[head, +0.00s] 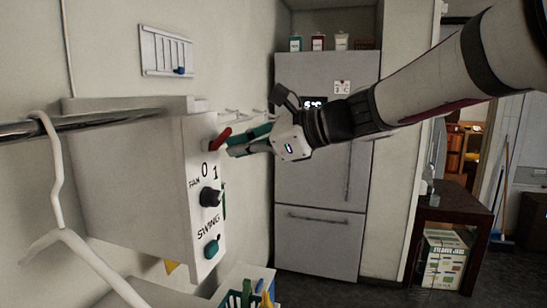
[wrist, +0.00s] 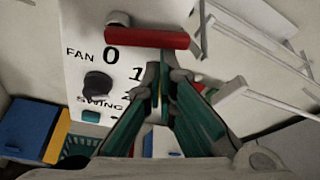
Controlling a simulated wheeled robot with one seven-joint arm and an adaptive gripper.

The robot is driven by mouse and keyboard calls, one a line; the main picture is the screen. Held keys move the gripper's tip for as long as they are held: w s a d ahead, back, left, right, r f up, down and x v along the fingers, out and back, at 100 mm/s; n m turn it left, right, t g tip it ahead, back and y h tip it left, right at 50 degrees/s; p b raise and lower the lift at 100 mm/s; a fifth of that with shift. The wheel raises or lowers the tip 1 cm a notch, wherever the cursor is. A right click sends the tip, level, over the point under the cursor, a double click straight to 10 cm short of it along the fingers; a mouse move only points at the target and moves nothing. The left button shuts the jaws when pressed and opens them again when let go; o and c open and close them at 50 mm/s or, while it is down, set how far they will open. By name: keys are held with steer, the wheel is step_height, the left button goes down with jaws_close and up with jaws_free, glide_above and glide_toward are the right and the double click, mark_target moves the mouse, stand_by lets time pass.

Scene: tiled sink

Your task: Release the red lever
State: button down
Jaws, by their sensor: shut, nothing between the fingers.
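The red lever (head: 221,137) sticks out near the top of the white control panel's face. In the wrist view the red lever (wrist: 148,38) is a horizontal red bar joined to a grey round pivot at its left end. My gripper (head: 231,146) is shut and empty, its green-padded fingers pointing left at the panel, close to the lever. In the wrist view my gripper's fingertips (wrist: 160,78) lie just below the red bar. I cannot tell whether they touch it.
The panel has a dark FAN knob (head: 211,196) and a green SWING knob (head: 211,247). A metal rail with a white hanger (head: 58,190) is at the left. White wall racks (wrist: 262,45) are right of the lever. A grey fridge (head: 320,240) stands behind.

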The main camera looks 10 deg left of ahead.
steer(key=r+n+t+b, duration=0.1)
steer(key=n+b, duration=0.2)
steer(key=b, duration=0.3)
steer(key=s+r+n+t+y+b, duration=0.1)
steer(key=r+n+b, duration=0.1)
steer(key=b, duration=0.3)
steer(key=r+n+t+y+b, duration=0.1)
steer(key=n+b, duration=0.3)
steer(key=b, duration=0.2)
steer(key=shift+s+r+t+b, duration=0.15)
steer(key=shift+t+b, duration=0.15)
steer(key=shift+b, duration=0.05)
steer(key=w, duration=0.1)
steer(key=w+b, duration=0.1)
steer(key=w+d+f, duration=0.1)
steer(key=w, duration=0.1)
steer(key=shift+f+b, duration=0.1)
steer(key=shift+b, duration=0.25)
steer(key=v, duration=0.9)
steer(key=shift+s+r, duration=0.2)
